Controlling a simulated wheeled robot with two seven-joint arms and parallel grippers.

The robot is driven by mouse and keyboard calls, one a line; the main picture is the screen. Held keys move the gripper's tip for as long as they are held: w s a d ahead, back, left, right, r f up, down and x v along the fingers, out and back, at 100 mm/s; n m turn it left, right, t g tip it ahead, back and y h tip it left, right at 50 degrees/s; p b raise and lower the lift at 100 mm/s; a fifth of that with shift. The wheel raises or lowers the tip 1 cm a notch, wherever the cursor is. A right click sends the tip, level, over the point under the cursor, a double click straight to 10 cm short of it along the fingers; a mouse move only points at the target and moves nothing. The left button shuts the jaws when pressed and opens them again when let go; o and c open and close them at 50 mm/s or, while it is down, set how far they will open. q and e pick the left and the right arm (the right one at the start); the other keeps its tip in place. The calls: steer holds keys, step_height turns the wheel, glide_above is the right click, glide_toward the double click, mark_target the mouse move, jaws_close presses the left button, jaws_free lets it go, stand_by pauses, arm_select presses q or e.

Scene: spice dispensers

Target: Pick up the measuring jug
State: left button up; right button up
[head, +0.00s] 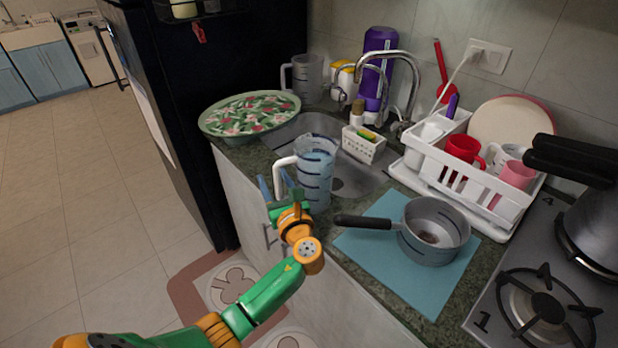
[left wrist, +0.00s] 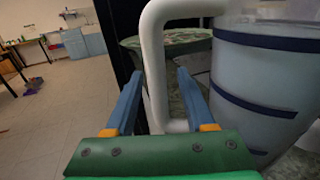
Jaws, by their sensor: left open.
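A clear measuring jug (head: 317,172) with dark bands and a white handle (head: 284,175) stands upright by the sink's front edge, handle towards the left. My left gripper (head: 277,187) is open at the handle. In the left wrist view, the white handle (left wrist: 153,62) shows between the two blue fingers of the gripper (left wrist: 158,90), and the jug's body (left wrist: 262,85) is just right of them. I cannot tell whether a finger touches the handle. A second, similar jug (head: 306,78) stands further back by the wall. My right gripper is not in view.
A pot (head: 432,235) lies on a blue mat (head: 372,262) right of the jug, its black handle pointing towards the jug. The tap (head: 400,75) and sink (head: 290,128) are behind. A patterned tray (head: 250,113) is back left. A white dish rack (head: 450,172) is right.

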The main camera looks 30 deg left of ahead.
arm_select(q)
steer(key=shift+s+d, duration=0.1)
steer(key=shift+s, duration=0.05)
jaws_close()
steer(key=shift+r, duration=0.1)
stand_by(1.1)
